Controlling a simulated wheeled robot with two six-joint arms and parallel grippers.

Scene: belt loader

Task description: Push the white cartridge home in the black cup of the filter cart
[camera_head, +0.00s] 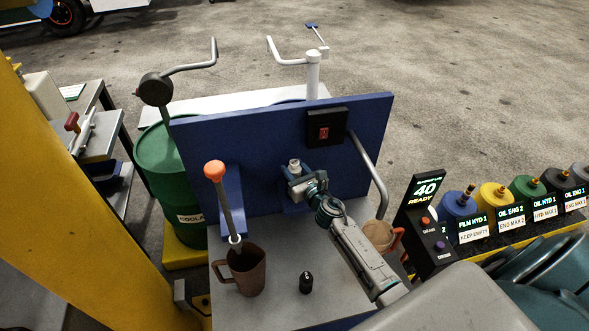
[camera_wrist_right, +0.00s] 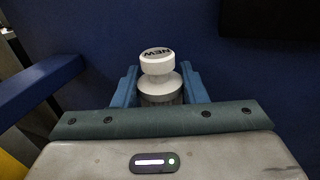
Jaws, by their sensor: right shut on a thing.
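The white cartridge (camera_head: 294,166) stands upright in front of the blue panel of the filter cart (camera_head: 262,140). In the right wrist view the cartridge (camera_wrist_right: 157,66) has a round cap marked NEW, a wider white collar and a greyish body below. My right gripper (camera_head: 297,178) is shut on it, with a blue finger on each side. The gripper hides the cartridge's lower part. I cannot make out the black cup beneath it, nor how deep the cartridge sits. My left gripper is not in view.
A brown mug (camera_head: 253,276) and a small black cylinder (camera_head: 306,283) stand on the cart's grey top. An orange-knobbed lever (camera_head: 215,170) rises left of my gripper. Labelled oil containers (camera_head: 495,197) stand at right.

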